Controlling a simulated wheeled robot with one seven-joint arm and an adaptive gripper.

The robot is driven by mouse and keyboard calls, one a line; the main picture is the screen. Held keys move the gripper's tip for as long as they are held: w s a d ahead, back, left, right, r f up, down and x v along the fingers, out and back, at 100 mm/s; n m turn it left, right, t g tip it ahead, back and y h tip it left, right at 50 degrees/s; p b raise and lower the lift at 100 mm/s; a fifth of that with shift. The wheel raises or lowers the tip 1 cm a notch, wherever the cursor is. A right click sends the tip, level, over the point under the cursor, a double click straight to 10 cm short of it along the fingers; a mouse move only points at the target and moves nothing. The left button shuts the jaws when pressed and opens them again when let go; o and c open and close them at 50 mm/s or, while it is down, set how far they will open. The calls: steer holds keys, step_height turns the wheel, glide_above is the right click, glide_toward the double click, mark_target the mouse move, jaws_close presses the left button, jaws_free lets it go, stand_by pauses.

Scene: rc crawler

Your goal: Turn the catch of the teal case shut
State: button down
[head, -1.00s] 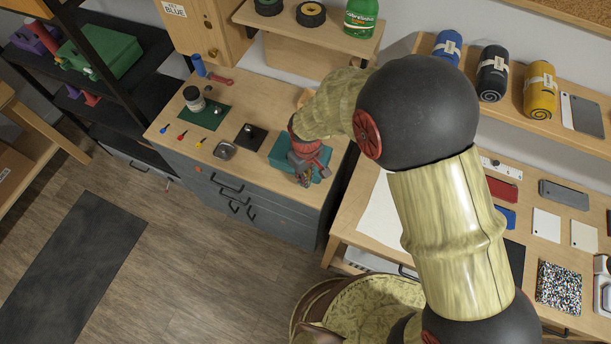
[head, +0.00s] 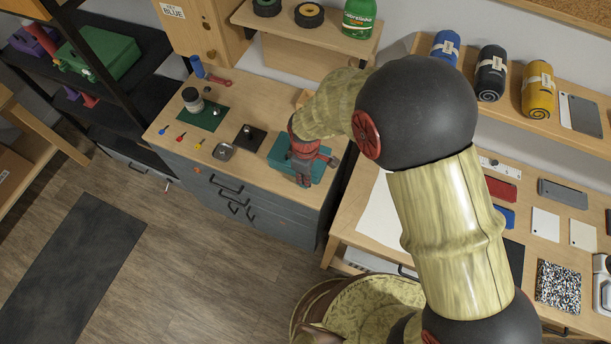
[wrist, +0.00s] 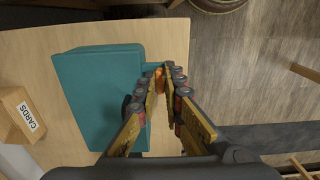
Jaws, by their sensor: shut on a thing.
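The teal case (head: 281,152) sits on the wooden worktop near its right end, partly hidden under my gripper. In the wrist view the teal case (wrist: 95,85) fills the left middle. My gripper (head: 304,180) reaches down at the front side of the case. In the wrist view my gripper (wrist: 164,78) has its fingertips close together around a small orange piece at the case's side, which looks like the catch (wrist: 159,79). The fingers hide most of the catch, so its exact angle cannot be told.
A cards box (wrist: 20,115) stands beside the case. A dark square pad (head: 249,137), a small metal tray (head: 224,151) and a green mat (head: 206,116) with a jar (head: 192,97) lie to the left. The floor (head: 190,250) before the drawers is clear.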

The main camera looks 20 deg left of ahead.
steer(key=c, duration=1.9)
jaws_free()
steer(key=shift+r, duration=4)
